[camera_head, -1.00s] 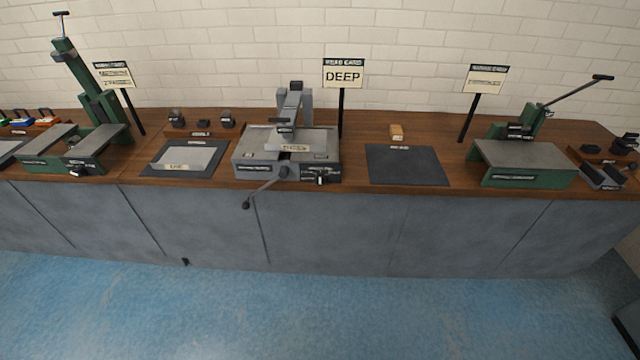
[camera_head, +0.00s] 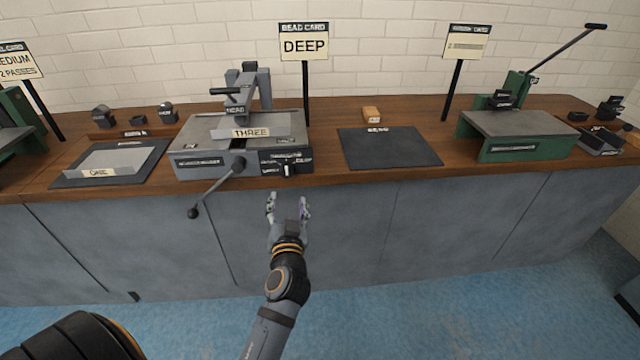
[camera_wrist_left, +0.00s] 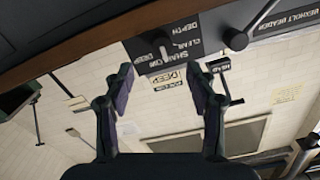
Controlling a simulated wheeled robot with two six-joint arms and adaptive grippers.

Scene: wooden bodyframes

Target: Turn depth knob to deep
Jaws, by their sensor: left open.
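The depth knob (camera_head: 286,170) is a small dark lever knob on the dark front panel of the grey beading machine (camera_head: 205,160). I cannot tell which mark it points at. In the left wrist view the picture is inverted, and the knob (camera_wrist_left: 160,45) shows among white lettering at the top. My left gripper (camera_head: 288,203) is open and empty, in front of the counter just below the panel. In the left wrist view its fingers (camera_wrist_left: 160,85) stand on either side below the knob, apart from it. My right gripper is not in view.
A card reading DEEP (camera_head: 304,46) stands behind the machine. A crank handle (camera_head: 194,212) hangs off the machine's front left. A sheet marked THREE (camera_head: 251,132) lies on its bed. A dark mat (camera_head: 388,148) and a green machine (camera_head: 515,150) are to the right.

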